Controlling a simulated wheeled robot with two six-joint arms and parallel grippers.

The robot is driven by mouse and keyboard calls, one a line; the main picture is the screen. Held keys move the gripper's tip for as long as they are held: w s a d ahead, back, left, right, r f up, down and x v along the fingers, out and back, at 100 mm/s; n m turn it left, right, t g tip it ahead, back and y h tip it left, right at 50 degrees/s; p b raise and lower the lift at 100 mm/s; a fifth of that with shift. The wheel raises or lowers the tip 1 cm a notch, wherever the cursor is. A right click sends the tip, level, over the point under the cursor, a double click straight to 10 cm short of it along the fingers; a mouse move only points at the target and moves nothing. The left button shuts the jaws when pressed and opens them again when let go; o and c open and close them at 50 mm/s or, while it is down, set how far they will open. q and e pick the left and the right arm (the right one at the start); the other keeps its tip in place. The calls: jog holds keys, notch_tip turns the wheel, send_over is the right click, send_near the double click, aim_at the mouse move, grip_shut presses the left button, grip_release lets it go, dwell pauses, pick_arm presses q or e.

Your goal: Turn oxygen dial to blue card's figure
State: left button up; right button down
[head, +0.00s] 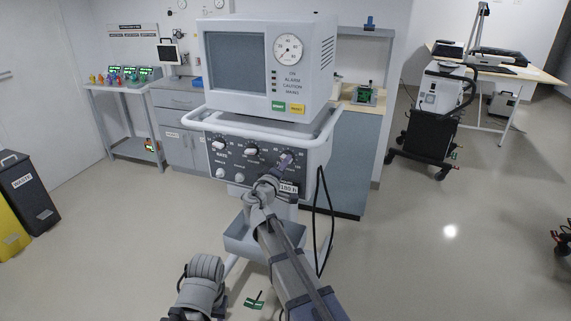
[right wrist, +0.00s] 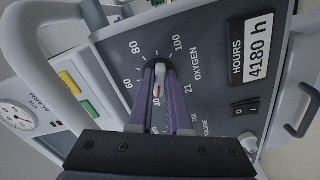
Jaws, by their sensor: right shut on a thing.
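The ventilator (head: 268,65) stands in the middle of the head view, its control panel (head: 224,172) facing me. The oxygen dial (head: 286,158) is the rightmost of the upper row of knobs. My right gripper (right wrist: 161,70) is shut on the dial knob (right wrist: 159,84), one finger on each side. In the right wrist view the printed scale runs 21, 40, 60, 80, 100, and the knob's white pointer with a red mark points at about 40. I cannot make out a blue card in either view. My left gripper is not in view; only part of my left arm shows.
A white handle rail (head: 327,140) runs around the panel, and a dark cable (head: 321,215) hangs at its right. Green (head: 278,106) and yellow (head: 297,109) labels sit under the screen. A side table (head: 116,87) with small coloured items stands back left; bins (head: 25,190) stand left.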

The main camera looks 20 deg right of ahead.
jog(key=c, duration=0.9)
grip_release()
jog(key=shift+o, duration=0.2)
jog(key=v, duration=0.8)
jog(key=s+d+f+m+g+y, duration=0.1)
jog(key=s+f+m+g, duration=0.2)
jog(key=s+f+g, duration=0.4)
jog(key=s+a+f+g+y, duration=0.4)
jog(key=s+a+f, duration=0.25)
jog(key=s, duration=0.45)
jog(key=s+a+f+g+y, duration=0.35)
jog(key=s+a+f, duration=0.25)
jog(key=s+f, duration=0.3)
notch_tip(320, 180, up, 15)
jog(key=s+y+p, duration=0.1)
jog(key=s+p, duration=0.1)
jog(key=p, duration=1.2)
jog(key=shift+s+a+f+n, duration=0.15)
jog(key=shift+s+a+n, duration=0.15)
jog(key=shift+a, duration=0.1)
